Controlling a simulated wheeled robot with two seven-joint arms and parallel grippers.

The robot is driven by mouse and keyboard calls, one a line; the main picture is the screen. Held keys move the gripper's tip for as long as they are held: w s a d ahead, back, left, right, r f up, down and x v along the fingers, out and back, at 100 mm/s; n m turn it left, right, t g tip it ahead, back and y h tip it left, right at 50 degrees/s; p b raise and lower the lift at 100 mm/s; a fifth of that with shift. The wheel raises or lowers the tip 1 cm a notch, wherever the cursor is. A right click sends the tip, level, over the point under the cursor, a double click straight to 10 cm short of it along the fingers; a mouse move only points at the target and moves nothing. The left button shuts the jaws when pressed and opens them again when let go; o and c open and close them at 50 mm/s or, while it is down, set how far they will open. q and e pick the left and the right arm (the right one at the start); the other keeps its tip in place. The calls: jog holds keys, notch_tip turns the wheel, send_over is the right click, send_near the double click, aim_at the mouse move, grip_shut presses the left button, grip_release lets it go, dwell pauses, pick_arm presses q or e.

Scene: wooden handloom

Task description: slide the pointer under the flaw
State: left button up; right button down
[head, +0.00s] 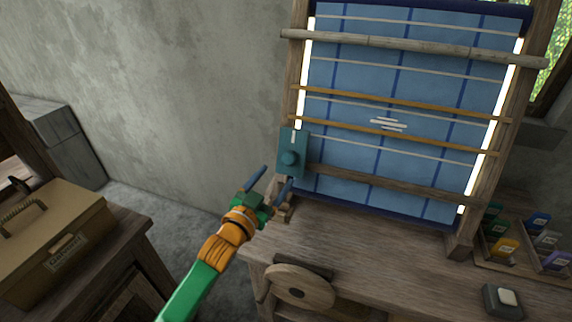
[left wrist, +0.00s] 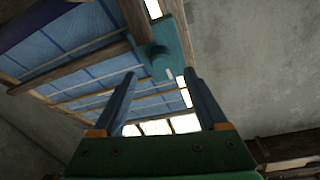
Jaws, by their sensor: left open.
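A teal plate with a round knob and a white mark, which looks like the pointer (head: 291,140), sits at the left post of the loom. It also shows in the left wrist view (left wrist: 177,42), ahead of the fingers. The flaw (head: 388,125) is a cluster of short white lines on the blue cloth (head: 350,70), to the right of the pointer and slightly higher. My left gripper (head: 276,177) is open and empty, just below the knob and apart from it. In the left wrist view its fingers (left wrist: 159,78) stand wide, with the knob between and beyond their tips.
Wooden rails (head: 390,180) cross the loom. The bench (head: 370,235) below has a wooden wheel (head: 300,287) at its front. A tan case (head: 50,235) stands on the left table.

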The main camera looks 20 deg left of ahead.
aim_at(287, 162)
pick_arm(q)
jog(key=w, duration=0.7)
jog(key=shift+d, duration=0.4)
jog(key=shift+s, duration=0.1)
jog(key=shift+c, duration=0.3)
grip_shut()
dwell(0.5)
